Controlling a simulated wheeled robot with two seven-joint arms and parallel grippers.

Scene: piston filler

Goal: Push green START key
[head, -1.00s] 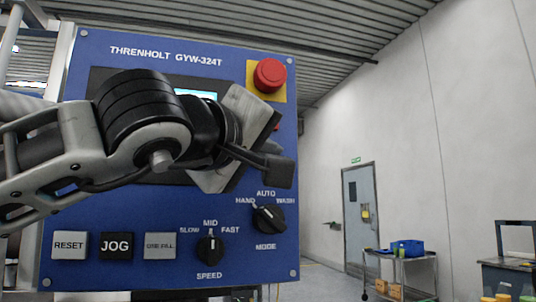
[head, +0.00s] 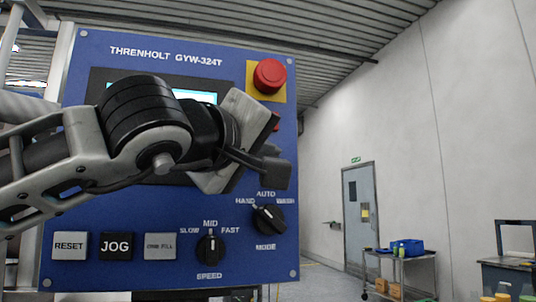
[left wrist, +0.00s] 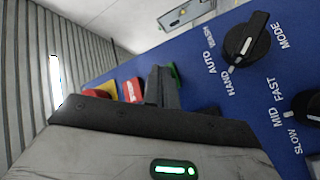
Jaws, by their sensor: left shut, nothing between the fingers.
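The green START key (left wrist: 173,74) shows in the left wrist view as a small green patch on the blue panel. It is partly hidden behind the fingers of my left gripper (left wrist: 160,72), and in the head view my gripper hides it. My left gripper, also in the head view (head: 276,170), is shut and empty in front of the panel's right side, above the MODE knob. Its fingertips overlap the green key in the picture; I cannot tell whether they touch it. My right gripper is not in view.
A red key (left wrist: 132,90) sits beside the green one. The red emergency stop (head: 270,75) is above my gripper. The MODE knob (head: 268,219), SPEED knob (head: 210,249) and RESET (head: 69,245), JOG (head: 116,246) and grey (head: 160,246) keys are below. A cart (head: 400,270) stands far right.

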